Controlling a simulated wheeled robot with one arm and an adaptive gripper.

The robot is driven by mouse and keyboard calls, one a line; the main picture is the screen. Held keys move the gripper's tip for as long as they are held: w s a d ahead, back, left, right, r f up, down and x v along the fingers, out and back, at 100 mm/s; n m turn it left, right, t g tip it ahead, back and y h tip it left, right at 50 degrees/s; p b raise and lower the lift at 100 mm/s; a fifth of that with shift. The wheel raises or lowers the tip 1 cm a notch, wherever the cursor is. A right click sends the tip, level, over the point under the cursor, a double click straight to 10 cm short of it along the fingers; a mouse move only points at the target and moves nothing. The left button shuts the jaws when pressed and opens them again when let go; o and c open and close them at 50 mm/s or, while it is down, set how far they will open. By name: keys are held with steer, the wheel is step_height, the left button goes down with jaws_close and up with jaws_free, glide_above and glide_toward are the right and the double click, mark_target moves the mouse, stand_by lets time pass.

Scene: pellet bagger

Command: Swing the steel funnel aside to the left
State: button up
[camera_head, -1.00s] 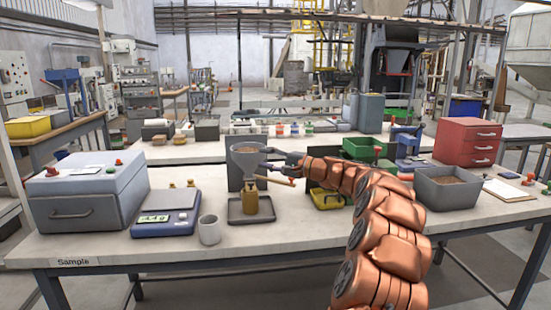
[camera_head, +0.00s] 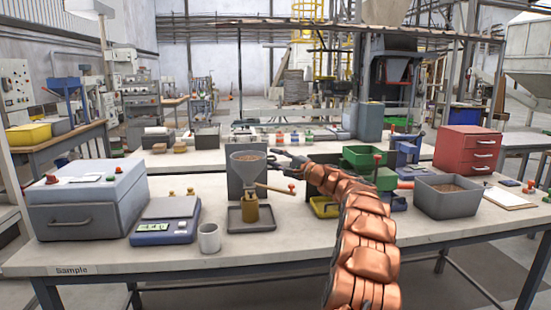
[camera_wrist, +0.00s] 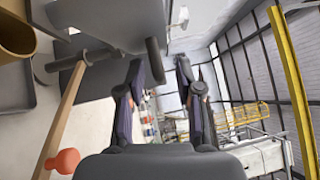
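The steel funnel (camera_head: 249,161) is a grey cone on a stand, above a brass cup (camera_head: 250,208) on a dark tray (camera_head: 236,224). A wooden lever with a red knob (camera_head: 291,187) sticks out to the right below the funnel. My gripper (camera_head: 271,157) is just right of the funnel's rim, fingers apart and empty. In the wrist view the gripper (camera_wrist: 160,70) is open, with a grey bar end (camera_wrist: 155,61) between the fingertips in the picture; I cannot tell whether they touch it. The funnel (camera_wrist: 110,22) fills the upper left there.
Green bins (camera_head: 364,157), a pellet bin (camera_head: 449,198) and red drawers (camera_head: 466,149) are to the right. The bench front is clear.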

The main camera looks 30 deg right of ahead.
steer(key=shift+w+a, duration=0.15)
steer(key=shift+w, duration=0.05)
steer(key=shift+r, duration=0.1)
jaws_close()
stand_by(0.5)
